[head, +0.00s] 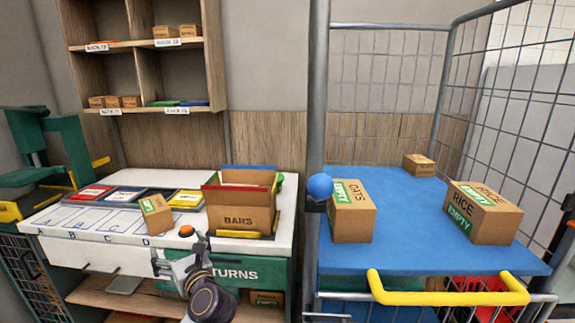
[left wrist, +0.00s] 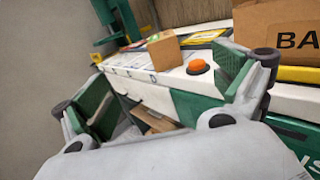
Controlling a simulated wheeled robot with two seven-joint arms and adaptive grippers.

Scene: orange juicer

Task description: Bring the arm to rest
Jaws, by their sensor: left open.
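My left gripper (head: 168,265) is in front of the white workbench, near its front edge and the green returns panel (head: 232,272). In the left wrist view my left gripper (left wrist: 165,115) has its two green-padded fingers spread wide, with nothing between them. Beyond the fingers are the bench front, an orange button (left wrist: 198,67) and a small brown box (left wrist: 165,50). In the head view the small box (head: 156,215) stands on the bench top, left of the orange button (head: 186,231). My right gripper is not in either view.
An open BARS carton (head: 238,205) stands on the bench. To the right is a wire cage cart with a blue shelf (head: 400,230), a yellow handle (head: 448,296), a CATS box (head: 352,212) and a RICE box (head: 482,212). Wooden cubbies (head: 140,50) hang above.

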